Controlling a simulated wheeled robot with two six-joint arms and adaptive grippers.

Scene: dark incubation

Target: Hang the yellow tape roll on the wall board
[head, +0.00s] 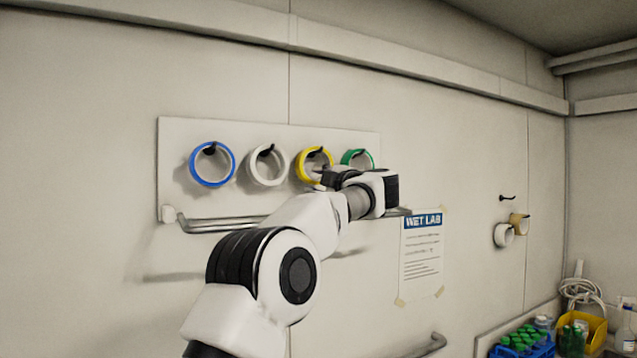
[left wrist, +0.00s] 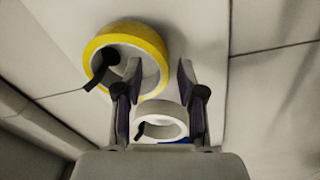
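The yellow tape roll (head: 301,167) hangs on a black hook of the white wall board (head: 175,140), third from the left. In the left wrist view, the yellow roll (left wrist: 150,37) shows with the black hook through its hole. My left gripper (head: 326,176) is just in front of the roll's lower right side. In the left wrist view, its two fingers (left wrist: 160,70) stand apart with nothing held between them. One finger overlaps the yellow ring in the picture; I cannot tell whether it touches. My right gripper is out of view.
Blue (head: 194,176), white (head: 252,172) and green (head: 346,155) rolls hang on neighbouring hooks. A metal rail (head: 215,225) runs below the board. A paper notice (head: 421,255) is taped at right. Further right hang a white (head: 498,236) and a tan roll (head: 520,229).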

